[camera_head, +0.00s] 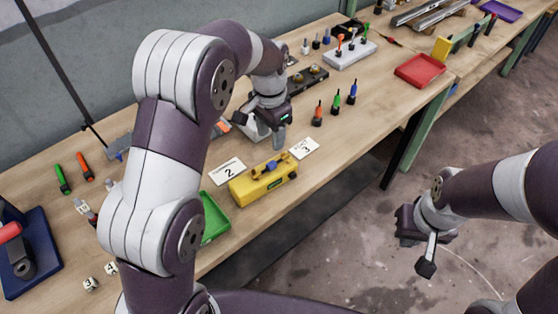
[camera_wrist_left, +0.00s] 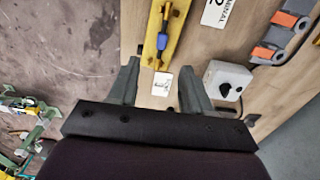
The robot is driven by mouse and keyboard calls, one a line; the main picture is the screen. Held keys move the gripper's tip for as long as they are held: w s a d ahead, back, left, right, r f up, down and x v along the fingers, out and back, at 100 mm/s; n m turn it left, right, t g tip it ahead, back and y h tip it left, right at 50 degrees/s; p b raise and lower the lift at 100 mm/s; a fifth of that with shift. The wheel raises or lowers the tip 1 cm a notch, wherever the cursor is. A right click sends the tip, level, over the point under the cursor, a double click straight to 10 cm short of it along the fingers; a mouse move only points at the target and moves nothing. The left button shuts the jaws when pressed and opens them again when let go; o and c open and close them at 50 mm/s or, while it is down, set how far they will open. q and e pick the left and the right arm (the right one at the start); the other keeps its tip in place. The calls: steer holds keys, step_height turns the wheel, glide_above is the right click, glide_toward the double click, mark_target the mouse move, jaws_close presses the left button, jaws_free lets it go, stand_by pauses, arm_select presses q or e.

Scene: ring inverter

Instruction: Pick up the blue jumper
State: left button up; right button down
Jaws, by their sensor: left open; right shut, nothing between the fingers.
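A blue piece (camera_head: 270,167), likely the blue jumper, lies on top of a yellow block (camera_head: 248,187) near the table's front edge. In the left wrist view the blue piece (camera_wrist_left: 163,40) is ahead of the fingers, at the top of the picture. A small blue-handled upright piece (camera_head: 352,94) also stands further right on the table. My left gripper (camera_head: 279,138) is open and empty over the table, beyond the yellow block. Its two fingers (camera_wrist_left: 160,88) show apart in the left wrist view. My right gripper (camera_head: 427,266) is shut and empty over the floor.
A white box with a black knob (camera_wrist_left: 228,81) is beside the left gripper's right finger. Number cards (camera_head: 228,171) (camera_head: 304,148) lie by the yellow block. A green tray (camera_head: 214,217), red tray (camera_head: 419,71) and white rack (camera_head: 349,54) stand on the table.

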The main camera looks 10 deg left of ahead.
arm_select(q)
step_height(320, 180, down, 2)
steer(key=p, duration=0.2)
glide_above(271, 163)
step_height(271, 163, down, 4)
steer(key=shift+f, duration=0.2)
step_height(271, 163, down, 4)
steer(key=shift+s+p, duration=0.15)
steer(key=shift+p, duration=0.55)
steer(key=shift+f, duration=0.3)
arm_select(e)
steer(key=shift+w+r, duration=0.15)
steer(key=shift+r, duration=0.6)
arm_select(q)
jaws_close()
